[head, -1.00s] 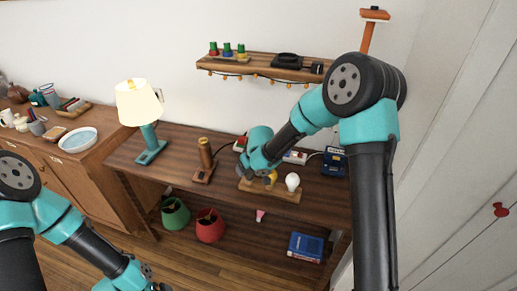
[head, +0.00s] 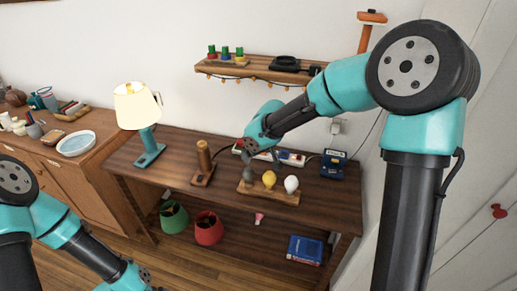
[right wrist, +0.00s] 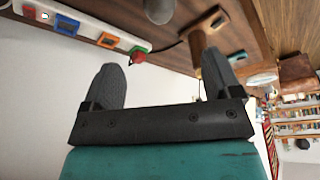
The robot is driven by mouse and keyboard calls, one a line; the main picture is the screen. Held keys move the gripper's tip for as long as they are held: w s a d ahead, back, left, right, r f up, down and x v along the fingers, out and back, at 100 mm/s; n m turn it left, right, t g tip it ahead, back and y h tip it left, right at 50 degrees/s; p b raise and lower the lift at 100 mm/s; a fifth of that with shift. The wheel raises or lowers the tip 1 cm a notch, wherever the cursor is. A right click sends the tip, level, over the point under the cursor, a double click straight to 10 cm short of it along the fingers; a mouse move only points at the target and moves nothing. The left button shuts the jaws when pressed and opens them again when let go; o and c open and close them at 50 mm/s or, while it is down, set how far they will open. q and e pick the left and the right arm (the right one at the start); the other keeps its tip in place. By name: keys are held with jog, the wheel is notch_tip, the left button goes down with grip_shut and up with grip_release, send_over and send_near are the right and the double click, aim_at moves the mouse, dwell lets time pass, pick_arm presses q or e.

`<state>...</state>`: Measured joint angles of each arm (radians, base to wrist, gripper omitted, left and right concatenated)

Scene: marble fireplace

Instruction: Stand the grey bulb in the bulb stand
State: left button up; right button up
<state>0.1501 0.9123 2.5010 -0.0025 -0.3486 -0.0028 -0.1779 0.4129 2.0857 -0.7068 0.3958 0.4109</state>
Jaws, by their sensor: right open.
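The wooden bulb stand (head: 270,197) is on the brown table. The grey bulb (head: 248,175) is upright at its left end, beside the yellow bulb (head: 269,179) and the white bulb (head: 291,184). My right gripper (head: 249,149) is just behind and above the grey bulb, apart from it. In the right wrist view my right gripper (right wrist: 160,65) is open with nothing between its fingers, and the grey bulb (right wrist: 159,10) shows at the top edge. My left gripper (head: 150,284) is low at the bottom edge of the head view, mostly cut off.
A wooden post on a base (head: 203,165) stands left of the bulb stand. A power strip (head: 285,158) and a blue device (head: 333,163) are behind it. A lit lamp (head: 146,125) stands further left. A wall shelf (head: 255,71) hangs above. The table front is clear.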

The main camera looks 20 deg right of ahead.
jog(key=shift+v, duration=1.05)
